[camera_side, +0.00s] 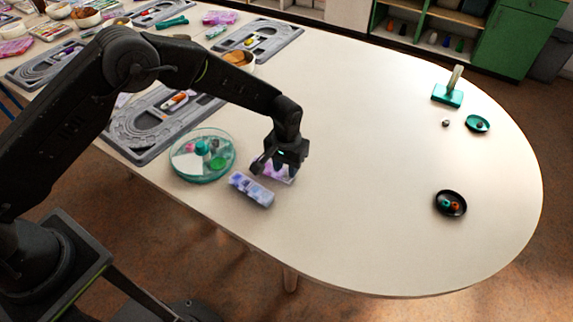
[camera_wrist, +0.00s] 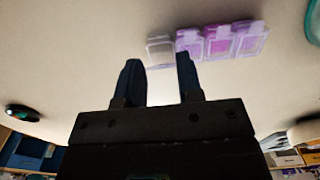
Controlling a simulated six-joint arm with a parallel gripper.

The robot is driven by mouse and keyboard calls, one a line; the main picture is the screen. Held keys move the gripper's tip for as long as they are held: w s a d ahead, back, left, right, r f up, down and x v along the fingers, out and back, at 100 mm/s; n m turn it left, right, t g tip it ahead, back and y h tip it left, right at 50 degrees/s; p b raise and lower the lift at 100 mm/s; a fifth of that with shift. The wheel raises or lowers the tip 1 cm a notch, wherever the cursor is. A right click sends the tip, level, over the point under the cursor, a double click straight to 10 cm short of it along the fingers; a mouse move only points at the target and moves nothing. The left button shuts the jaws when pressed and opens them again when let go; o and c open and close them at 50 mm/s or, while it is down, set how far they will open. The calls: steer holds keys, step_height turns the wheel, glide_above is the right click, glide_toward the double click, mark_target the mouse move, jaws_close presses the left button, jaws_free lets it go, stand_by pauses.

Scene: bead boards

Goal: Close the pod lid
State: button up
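The purple pod (camera_side: 251,189), a row of several small compartments, lies near the front edge of the table in the side view. A pale lilac piece (camera_side: 279,173) shows just right of it, partly hidden behind my gripper (camera_side: 270,165); I cannot tell whether it is a raised lid. In the wrist view the pod's purple compartments (camera_wrist: 218,41) are at the top, with a paler, clear one (camera_wrist: 160,49) at the left end. My gripper (camera_wrist: 160,82) has its two fingers apart with nothing between them. The right fingertip appears close to the pod; contact is not clear.
A round teal-rimmed tray (camera_side: 174,166) with beads stands left of the pod. Grey bead boards (camera_side: 128,142) lie farther left. A black dish (camera_side: 441,210), a small teal dish (camera_side: 486,128) and a teal stand (camera_side: 445,99) are at the right. The middle of the table is clear.

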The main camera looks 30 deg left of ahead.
steer(key=c, duration=0.5)
steer(key=shift+o, duration=0.2)
steer(key=shift+s+f+t, duration=0.3)
steer(key=shift+s+t, duration=0.15)
steer(key=shift+t, duration=0.65)
steer(key=shift+s+f+t, duration=0.2)
steer(key=shift+t, duration=0.4)
steer(key=shift+s+f+t, duration=0.2)
steer(key=shift+t, duration=0.4)
steer(key=o, duration=0.6)
steer(key=v, duration=1.3)
steer(key=shift+s+r, duration=0.15)
steer(key=shift+r, duration=0.2)
